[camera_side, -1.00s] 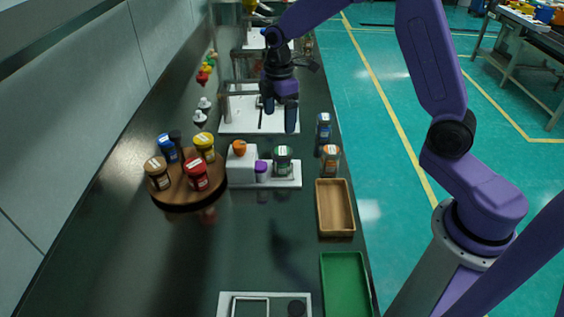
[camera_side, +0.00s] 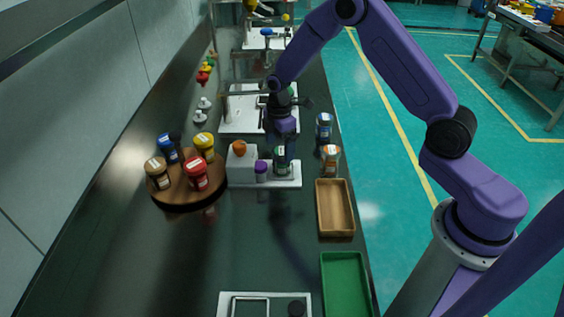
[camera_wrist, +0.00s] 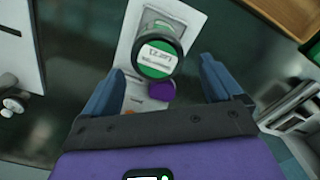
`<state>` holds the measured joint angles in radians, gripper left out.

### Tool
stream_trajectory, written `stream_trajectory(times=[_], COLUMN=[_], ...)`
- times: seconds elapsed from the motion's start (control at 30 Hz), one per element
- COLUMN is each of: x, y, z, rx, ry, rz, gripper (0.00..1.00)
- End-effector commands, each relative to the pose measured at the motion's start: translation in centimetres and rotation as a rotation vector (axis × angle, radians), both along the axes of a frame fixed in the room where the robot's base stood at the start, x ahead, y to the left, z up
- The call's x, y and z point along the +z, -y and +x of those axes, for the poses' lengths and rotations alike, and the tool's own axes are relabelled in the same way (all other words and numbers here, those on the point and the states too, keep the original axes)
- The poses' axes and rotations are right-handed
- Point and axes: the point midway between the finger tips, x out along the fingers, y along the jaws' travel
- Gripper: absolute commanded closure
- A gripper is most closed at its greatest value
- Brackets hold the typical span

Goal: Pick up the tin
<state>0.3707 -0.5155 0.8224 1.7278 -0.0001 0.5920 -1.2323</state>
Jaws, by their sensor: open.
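A tin with a green band and a pale label (camera_side: 281,168) stands on the white base plate (camera_side: 293,182) of the sieve unit. In the wrist view the tin (camera_wrist: 158,54) shows its labelled lid between my two blue fingertips, toward the top of the picture. My gripper (camera_side: 285,152) is open and points down, right over the tin, partly hiding it in the side view. The open fingers (camera_wrist: 163,68) also show in the wrist view, with gaps on both sides of the tin. I cannot tell whether the fingertips are below its lid.
A purple-capped jar (camera_side: 261,170) and a white block with an orange knob (camera_side: 240,165) stand left of the tin. An orange-banded tin (camera_side: 330,160) and a blue one (camera_side: 323,126) stand right. A round wooden stand (camera_side: 178,200) holds several tins. A wooden tray (camera_side: 336,233) lies nearer.

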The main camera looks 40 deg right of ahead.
Motion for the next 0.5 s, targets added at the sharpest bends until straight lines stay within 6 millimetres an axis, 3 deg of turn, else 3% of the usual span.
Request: stream_trajectory(times=[0.23, 0.5], x=[-1.5, -5.1], y=[0.3, 1.0], z=[0.0, -0.1], rx=[-0.002, -0.001], ry=[-0.001, -0.001], rz=[0.000, 0.000], gripper=[0.08, 0.08])
